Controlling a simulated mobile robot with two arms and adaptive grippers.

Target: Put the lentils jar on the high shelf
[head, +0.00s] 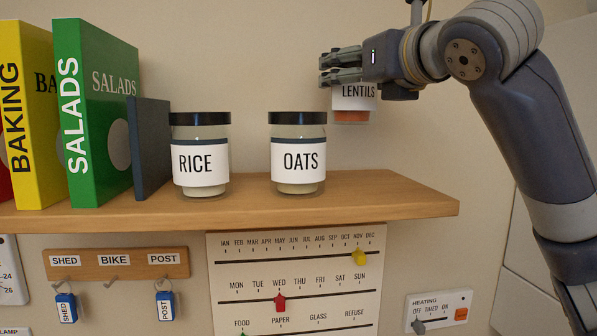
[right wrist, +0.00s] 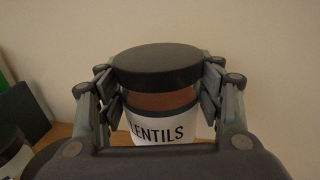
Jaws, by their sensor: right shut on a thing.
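The lentils jar (head: 354,98) has a white label and orange-brown contents; the gripper hides its top in the head view. In the right wrist view the jar (right wrist: 160,112) shows its dark lid between the two fingers. My right gripper (head: 340,66) is shut on the jar near its lid and holds it upright. The high shelf (head: 390,195) is a wooden board. The jar's base appears above the board's surface, to the right of the oats jar, with wall showing beneath it. My left gripper is not in view.
On the shelf stand the oats jar (head: 298,155), the rice jar (head: 200,157), a dark book (head: 150,145), the green salads book (head: 105,110) and the yellow baking book (head: 30,120). The shelf's right part is clear. Below hang a key rack (head: 116,263) and a calendar board (head: 300,270).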

